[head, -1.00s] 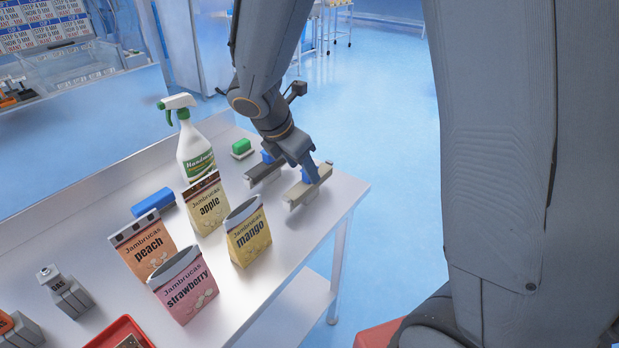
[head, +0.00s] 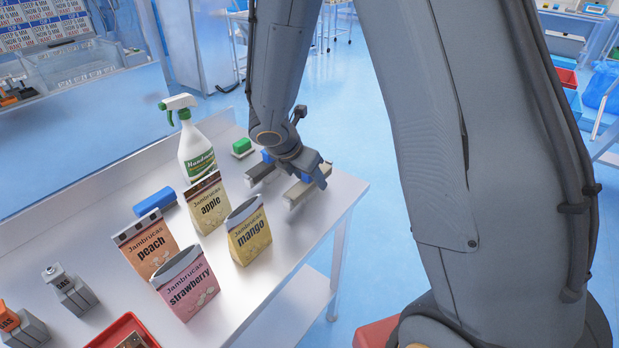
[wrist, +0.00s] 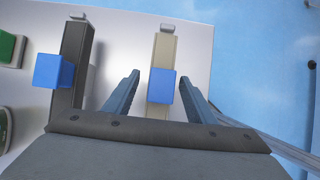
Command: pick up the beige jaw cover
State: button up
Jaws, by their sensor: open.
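The beige jaw cover (wrist: 163,60) is a long beige bar with a blue block on its middle. In the wrist view it lies between the two open fingers of my gripper (wrist: 155,92), with a gap visible on each side of the blue block. In the head view the beige jaw cover (head: 297,194) is near the table's right edge, and my gripper (head: 313,172) is over it, hiding part of it. A dark grey jaw cover (wrist: 75,55) with its own blue block lies to its left; it also shows in the head view (head: 257,173).
The table's right edge is close to my gripper.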

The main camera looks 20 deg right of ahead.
jog(key=c, duration=1.2)
jog(key=shift+r, duration=0.15)
notch_tip(320, 180, up, 10)
jog(key=shift+f, duration=0.1)
